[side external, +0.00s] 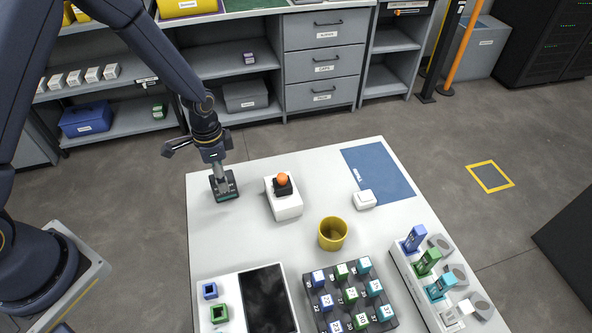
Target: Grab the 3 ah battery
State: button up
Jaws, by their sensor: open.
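My gripper (221,183) points down at the far left corner of the white table, right over a dark block with a green lower edge (231,194). The block looks like a battery pack, but no 3 Ah label can be read on it. The gripper is open, and its fingers overlap the block in this view. I cannot tell whether they touch it. The middle of the block is hidden behind the gripper.
To the right are a white box with an orange-topped button (285,206), a yellow cup (333,234), a white case (364,199) and a blue mat (385,170). A dark rack of colored cubes (330,286) stands at the front. The table's left middle is clear.

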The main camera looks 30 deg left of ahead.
notch_tip(320, 180, down, 5)
jog(key=shift+d+r, duration=0.1)
jog(key=shift+c, duration=0.2)
jog(key=shift+r, duration=0.1)
grip_shut()
dwell(0.4)
